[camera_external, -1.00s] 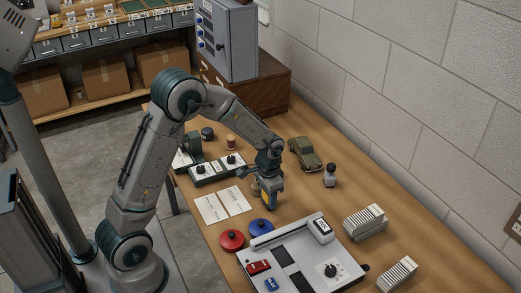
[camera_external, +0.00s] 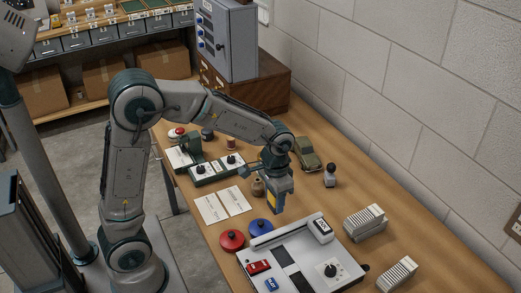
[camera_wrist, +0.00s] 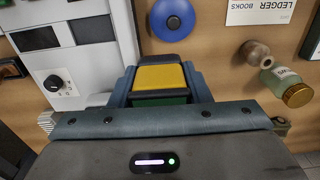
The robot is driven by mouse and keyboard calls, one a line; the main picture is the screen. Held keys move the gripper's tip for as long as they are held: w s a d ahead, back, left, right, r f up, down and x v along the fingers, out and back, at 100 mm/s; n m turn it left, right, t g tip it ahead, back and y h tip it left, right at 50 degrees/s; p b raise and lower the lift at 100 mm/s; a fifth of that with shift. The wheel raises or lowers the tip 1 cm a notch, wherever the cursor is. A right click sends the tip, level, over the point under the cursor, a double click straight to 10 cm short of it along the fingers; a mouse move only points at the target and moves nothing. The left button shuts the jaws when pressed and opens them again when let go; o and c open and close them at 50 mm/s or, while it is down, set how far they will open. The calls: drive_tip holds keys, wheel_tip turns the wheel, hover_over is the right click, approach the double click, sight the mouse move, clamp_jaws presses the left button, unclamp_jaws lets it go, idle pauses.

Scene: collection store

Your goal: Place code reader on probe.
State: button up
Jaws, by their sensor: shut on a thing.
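My gripper (camera_external: 278,198) is shut on a yellow-faced block, which I take to be the code reader (camera_external: 273,203). It hangs over the table beside the grey console (camera_external: 302,262). In the wrist view the code reader (camera_wrist: 160,78) shows a yellow face, a green lower edge and a black end, between the fingers of my gripper (camera_wrist: 160,88). I cannot tell which thing is the probe; no readable label marks it. The console carries a red block (camera_external: 258,267), a blue block (camera_external: 271,284), a white-and-black block (camera_external: 321,228) and a knob (camera_external: 330,270).
A blue knobbed disc (camera_external: 261,227) and a red one (camera_external: 232,240) lie left of the console. Label sheets (camera_external: 222,204), a small brown bottle (camera_external: 258,187), a toy car (camera_external: 306,153), a figure (camera_external: 330,175) and white card racks (camera_external: 365,222) stand around.

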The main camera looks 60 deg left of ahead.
drive_tip(key=shift+w+a+r, duration=0.1)
drive_tip(key=shift+r, duration=0.1)
drive_tip(key=w+a+r+n+p, duration=0.25)
drive_tip(key=w+a+n, duration=0.35)
drive_tip(key=a, duration=0.6)
drive_tip(key=n+p, duration=0.7)
drive_tip(key=n, duration=0.5)
hover_over(207, 130)
drive_tip(key=f, duration=0.4)
drive_tip(key=shift+w+d+f, duration=0.1)
drive_tip(key=shift+d+f, duration=0.1)
drive_tip(key=shift+f, duration=0.2)
drive_tip(key=shift+a+f, duration=0.3)
wheel_tip(207, 130, down, 3)
drive_tip(key=shift+f+p, duration=0.1)
drive_tip(key=shift+p, duration=0.5)
drive_tip(key=shift+f, duration=0.3)
